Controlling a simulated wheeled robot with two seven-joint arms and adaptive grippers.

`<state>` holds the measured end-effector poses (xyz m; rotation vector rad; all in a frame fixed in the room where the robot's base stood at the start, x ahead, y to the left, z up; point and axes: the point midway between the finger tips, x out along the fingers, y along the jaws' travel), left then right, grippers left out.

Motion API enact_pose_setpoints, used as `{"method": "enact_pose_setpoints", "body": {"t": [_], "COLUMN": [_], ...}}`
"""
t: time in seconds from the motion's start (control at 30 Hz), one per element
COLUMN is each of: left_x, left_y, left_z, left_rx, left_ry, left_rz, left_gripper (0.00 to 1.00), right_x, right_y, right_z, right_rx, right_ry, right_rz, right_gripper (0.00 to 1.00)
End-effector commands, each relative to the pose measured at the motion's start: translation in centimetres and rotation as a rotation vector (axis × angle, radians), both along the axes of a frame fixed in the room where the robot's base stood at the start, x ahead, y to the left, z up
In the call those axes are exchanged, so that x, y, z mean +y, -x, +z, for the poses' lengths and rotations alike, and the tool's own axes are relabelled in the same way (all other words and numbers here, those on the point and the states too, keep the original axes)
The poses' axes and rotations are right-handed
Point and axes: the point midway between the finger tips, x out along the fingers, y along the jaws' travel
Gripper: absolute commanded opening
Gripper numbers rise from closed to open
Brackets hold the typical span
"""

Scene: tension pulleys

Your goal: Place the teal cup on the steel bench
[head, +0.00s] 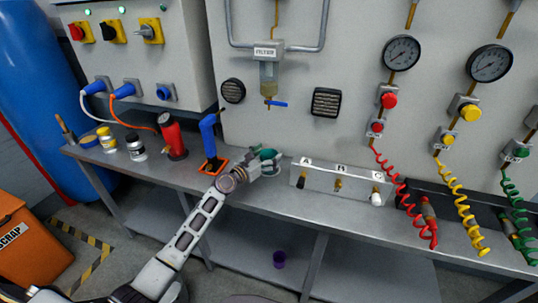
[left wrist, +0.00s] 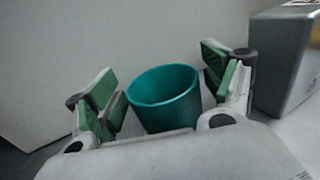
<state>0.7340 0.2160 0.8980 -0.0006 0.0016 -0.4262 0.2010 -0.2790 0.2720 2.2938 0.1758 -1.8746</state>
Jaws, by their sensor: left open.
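The teal cup (left wrist: 165,97) shows in the left wrist view with its open mouth up, between the green-padded fingers of my left gripper (left wrist: 168,88). The fingers are spread, with a gap visible on each side of the cup; its base is hidden by the gripper body. In the head view the teal cup (head: 269,154) is a small patch at my left gripper (head: 268,163), over the steel bench (head: 255,196) near the wall panel. I cannot tell there whether the cup touches the bench top. My right gripper is not in view.
A valve block (head: 337,187) marked A, B and C stands close right of the cup. A blue-handled tool in an orange tray (head: 212,166) is to the left. A red bottle (head: 172,137) is farther left. Coiled hoses hang at right.

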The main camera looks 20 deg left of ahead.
Motion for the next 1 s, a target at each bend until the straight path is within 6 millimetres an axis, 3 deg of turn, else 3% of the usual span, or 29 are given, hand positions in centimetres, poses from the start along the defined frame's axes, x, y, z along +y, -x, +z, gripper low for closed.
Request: {"method": "enact_pose_setpoints", "body": {"t": [1.0], "left_x": [3.6], "left_y": [8.0], "left_z": [0.0], "left_rx": [0.0], "left_ry": [-0.001], "left_rz": [0.0], "left_gripper": [0.82], "right_x": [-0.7], "right_y": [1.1], "right_z": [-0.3], "right_rx": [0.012], "right_ry": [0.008], "right_rz": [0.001], "right_gripper": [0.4]}}
